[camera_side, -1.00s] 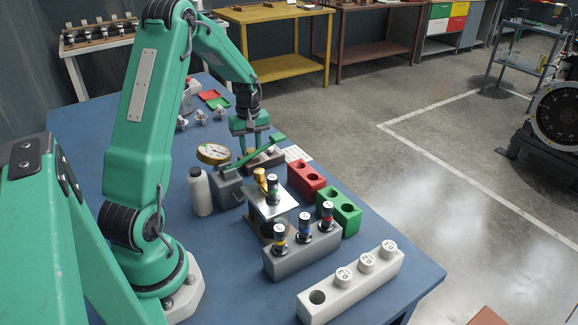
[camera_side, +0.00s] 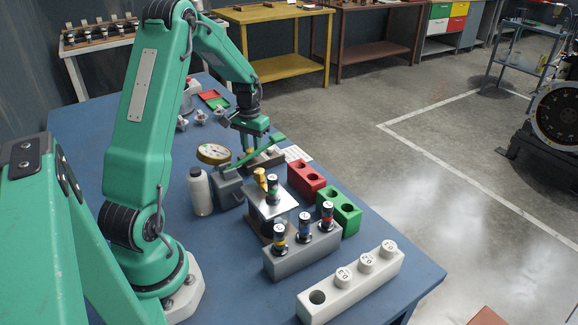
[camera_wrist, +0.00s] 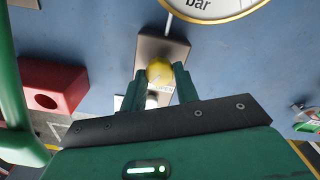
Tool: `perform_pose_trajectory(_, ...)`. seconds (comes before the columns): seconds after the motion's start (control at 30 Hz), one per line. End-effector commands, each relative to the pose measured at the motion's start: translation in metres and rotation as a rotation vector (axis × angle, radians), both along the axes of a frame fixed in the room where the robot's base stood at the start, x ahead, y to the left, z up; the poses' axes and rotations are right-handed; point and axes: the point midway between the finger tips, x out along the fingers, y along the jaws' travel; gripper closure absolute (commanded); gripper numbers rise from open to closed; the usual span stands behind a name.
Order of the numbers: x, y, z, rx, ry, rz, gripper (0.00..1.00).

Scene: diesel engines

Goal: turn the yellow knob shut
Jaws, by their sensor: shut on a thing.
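The yellow knob (camera_wrist: 159,71) sits on a small brown-grey plate (camera_wrist: 152,48) in the wrist view. My gripper (camera_wrist: 161,84) is around the knob, one green finger on each side, and is shut on it. A small white label with lettering shows at the knob's near side; part of it is hidden by my gripper. In the side view my gripper (camera_side: 250,148) points down behind a green lever, at the brown-grey block (camera_side: 266,158). The knob is hidden there.
A round gauge (camera_side: 213,154) and a white bottle (camera_side: 200,192) stand to the left. Red (camera_side: 305,178) and green (camera_side: 340,212) holed blocks stand to the right.

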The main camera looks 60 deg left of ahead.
Motion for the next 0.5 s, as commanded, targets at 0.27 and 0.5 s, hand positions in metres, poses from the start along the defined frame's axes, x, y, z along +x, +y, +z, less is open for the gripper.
perform_pose_trajectory(0.27, 0.0001, -0.0002, 0.0010, 0.000, 0.000, -0.189, 0.93)
perform_pose_trajectory(0.5, 0.0001, -0.0003, 0.0011, 0.000, 0.000, -0.265, 0.93)
